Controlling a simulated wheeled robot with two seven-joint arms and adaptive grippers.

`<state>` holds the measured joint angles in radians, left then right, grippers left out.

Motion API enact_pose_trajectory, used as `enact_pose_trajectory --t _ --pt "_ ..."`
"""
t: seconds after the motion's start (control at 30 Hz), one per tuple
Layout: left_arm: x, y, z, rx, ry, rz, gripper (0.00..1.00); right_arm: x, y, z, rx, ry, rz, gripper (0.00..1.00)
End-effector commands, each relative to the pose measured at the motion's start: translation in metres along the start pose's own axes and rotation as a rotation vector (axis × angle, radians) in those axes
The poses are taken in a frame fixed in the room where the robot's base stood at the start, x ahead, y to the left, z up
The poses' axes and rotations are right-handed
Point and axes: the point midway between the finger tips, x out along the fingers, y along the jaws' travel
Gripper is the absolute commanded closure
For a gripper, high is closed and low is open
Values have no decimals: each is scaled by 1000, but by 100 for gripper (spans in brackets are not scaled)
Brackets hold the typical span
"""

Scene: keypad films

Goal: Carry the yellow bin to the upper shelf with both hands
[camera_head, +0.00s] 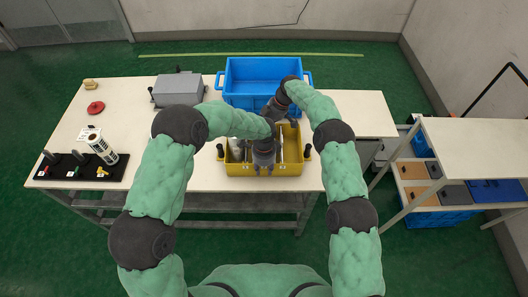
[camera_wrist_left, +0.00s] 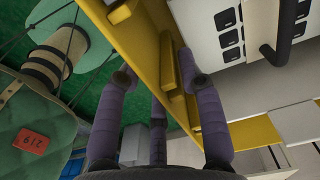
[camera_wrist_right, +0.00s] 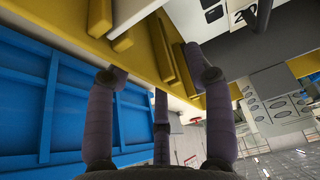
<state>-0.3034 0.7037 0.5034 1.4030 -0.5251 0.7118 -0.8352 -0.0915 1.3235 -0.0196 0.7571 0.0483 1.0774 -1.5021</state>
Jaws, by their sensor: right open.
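The yellow bin (camera_head: 292,183) stands on the table near its front edge, with grey and white items inside. My left gripper (camera_head: 264,163) is at the bin's near wall. In the left wrist view its open fingers (camera_wrist_left: 156,72) are on either side of the yellow wall (camera_wrist_left: 142,40), with a gap on the outer side. My right gripper (camera_head: 276,108) is at the bin's far wall, beside the blue crate. In the right wrist view its open fingers (camera_wrist_right: 156,76) straddle the yellow wall (camera_wrist_right: 140,55). The rack's upper shelf (camera_head: 475,145) at the right is bare where visible.
The blue crate (camera_head: 262,70) stands close behind the bin. A grey box (camera_head: 178,88) is left of it. A black tray (camera_head: 75,172), a label roll (camera_head: 102,149) and a red disc (camera_head: 95,108) lie at the left.

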Motion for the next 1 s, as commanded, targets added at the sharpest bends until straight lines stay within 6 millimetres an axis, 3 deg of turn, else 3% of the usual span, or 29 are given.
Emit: enact_pose_trajectory --t 0.4,0.53,0.6,1.0 --pt "4 0 0 0 0 -1 66 5 0 0 0 0 1 50" --pt "4 0 0 0 0 -1 100 5 0 0 0 0 1 87" --pt "4 0 0 0 0 0 100 5 0 0 0 0 1 100" --pt "4 1 0 1 -1 3 100 2 2 -1 0 1 8 100"
